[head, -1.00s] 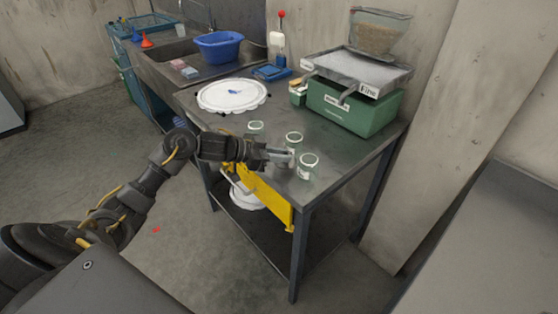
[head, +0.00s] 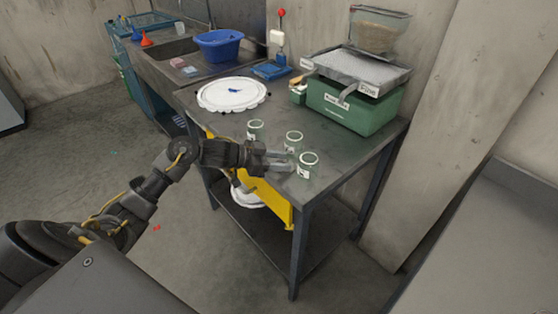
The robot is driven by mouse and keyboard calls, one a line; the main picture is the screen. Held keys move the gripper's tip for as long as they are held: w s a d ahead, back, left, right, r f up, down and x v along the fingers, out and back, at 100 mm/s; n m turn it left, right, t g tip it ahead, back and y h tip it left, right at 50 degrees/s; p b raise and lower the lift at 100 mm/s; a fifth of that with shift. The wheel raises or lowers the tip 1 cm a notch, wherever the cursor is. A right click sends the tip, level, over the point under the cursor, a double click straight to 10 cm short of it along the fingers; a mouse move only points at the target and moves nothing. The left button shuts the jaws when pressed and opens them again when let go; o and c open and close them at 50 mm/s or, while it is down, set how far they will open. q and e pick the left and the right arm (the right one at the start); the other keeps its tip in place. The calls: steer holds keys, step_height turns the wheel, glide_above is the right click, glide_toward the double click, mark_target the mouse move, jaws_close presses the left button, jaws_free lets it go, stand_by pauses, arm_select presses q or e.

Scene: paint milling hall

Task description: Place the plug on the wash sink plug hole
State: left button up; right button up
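The wash sink (head: 172,50) is at the upper left, with a dark basin. Its plug hole does not show. I cannot make out a plug with certainty; a small blue piece (head: 236,91) lies on a white round lid (head: 232,101) on the metal table, too small to identify. My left gripper (head: 287,161) is over the table's front edge, close to several small jars. Its two fingers are apart, with a gap and nothing seen between them. My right gripper is not in view.
Small jars (head: 308,165) stand near the front of the metal table (head: 215,124). A green machine (head: 352,106) stands at the right back. A blue basin (head: 219,46) sits on the sink's right side. A yellow panel (head: 268,196) hangs below the table edge.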

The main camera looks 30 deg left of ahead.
arm_select(q)
steer(key=shift+r, duration=0.15)
steer(key=b+v, duration=0.1)
steer(key=v, duration=1.1)
